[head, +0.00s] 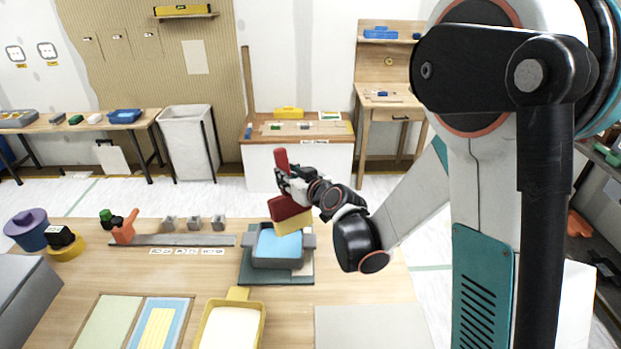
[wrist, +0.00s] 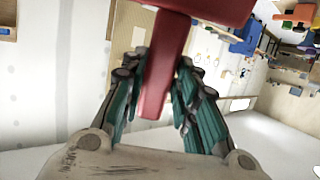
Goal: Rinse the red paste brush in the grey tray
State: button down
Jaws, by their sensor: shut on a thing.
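The red paste brush (head: 284,208) is upright in my gripper (head: 290,182), with its red handle above the fingers and its wide red head with pale yellow bristles below. In the wrist view the red handle (wrist: 165,70) runs between the two teal finger pads of my gripper (wrist: 160,90), which is shut on it. The grey tray (head: 278,262) holds blue water and stands on a dark green mat (head: 250,280). The bristles are over the back part of the tray in the head view. Whether they touch the water I cannot tell.
A yellow tray (head: 232,325) with white paste stands in front of the grey tray. An orange holder (head: 122,230) and a grey strip (head: 185,240) with small metal blocks lie to the left. A pale grey board (head: 370,326) lies at front right.

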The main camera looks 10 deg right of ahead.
jog(key=w+a+r+p, duration=0.1)
jog(key=w+a+p, duration=0.1)
jog(key=a, duration=0.3)
notch_tip(320, 180, down, 8)
jog(key=b, duration=0.6)
jog(key=shift+d+f+b, duration=0.15)
jog(key=shift+b, duration=0.15)
jog(key=shift+f, duration=1.5)
dwell(0.5)
notch_tip(320, 180, up, 8)
jog(key=shift+f, duration=0.15)
dwell(3.7)
